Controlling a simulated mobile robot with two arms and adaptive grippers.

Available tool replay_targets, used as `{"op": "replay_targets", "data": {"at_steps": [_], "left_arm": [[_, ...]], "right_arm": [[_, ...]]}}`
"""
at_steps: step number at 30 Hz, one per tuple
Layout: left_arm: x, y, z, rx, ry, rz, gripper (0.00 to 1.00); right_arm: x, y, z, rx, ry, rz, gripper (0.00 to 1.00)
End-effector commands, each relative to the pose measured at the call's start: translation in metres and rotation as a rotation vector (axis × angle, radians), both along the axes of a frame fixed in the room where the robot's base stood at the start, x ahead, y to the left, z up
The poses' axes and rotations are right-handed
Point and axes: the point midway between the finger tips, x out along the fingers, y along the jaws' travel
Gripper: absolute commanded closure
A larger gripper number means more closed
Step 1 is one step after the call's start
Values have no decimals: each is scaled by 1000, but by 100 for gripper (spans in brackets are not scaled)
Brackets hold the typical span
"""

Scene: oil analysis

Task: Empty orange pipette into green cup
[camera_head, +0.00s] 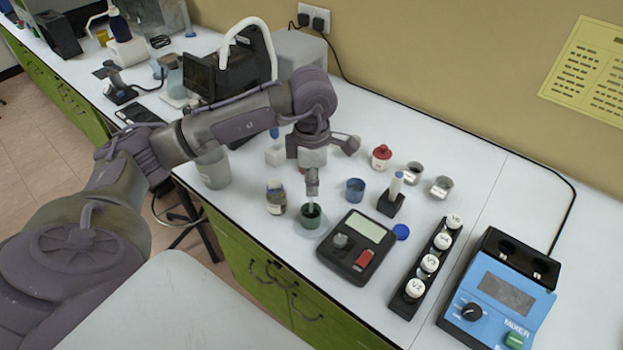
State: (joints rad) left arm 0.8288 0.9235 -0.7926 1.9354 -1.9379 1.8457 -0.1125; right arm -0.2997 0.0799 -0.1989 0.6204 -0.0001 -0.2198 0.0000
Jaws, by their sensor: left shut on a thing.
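The green cup (311,219) stands near the front edge of the white bench. My left gripper (312,188) is directly above it, pointing down and shut on a thin pale pipette (313,206). The pipette's lower end reaches down to or into the cup's mouth; how deep I cannot tell. Most of the pipette is hidden by the gripper, and no orange shows on it. My right gripper is out of view.
A bottle (276,197) stands just left of the cup and a blue cup (355,190) to its right. A scale-like device (357,246), a rack of white-capped vials (428,268) and a blue mixer (498,293) stand farther right.

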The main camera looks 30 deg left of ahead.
Motion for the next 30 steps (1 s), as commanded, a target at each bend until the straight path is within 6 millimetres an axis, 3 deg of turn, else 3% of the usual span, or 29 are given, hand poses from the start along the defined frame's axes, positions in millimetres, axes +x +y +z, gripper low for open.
{"op": "replay_targets", "data": {"at_steps": [13, 30], "left_arm": [[0, 0, 3, 0, 0, 0, 100], [0, 0, 29, 0, 0, -1, 100]], "right_arm": [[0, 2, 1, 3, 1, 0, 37], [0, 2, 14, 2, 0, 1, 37]]}}
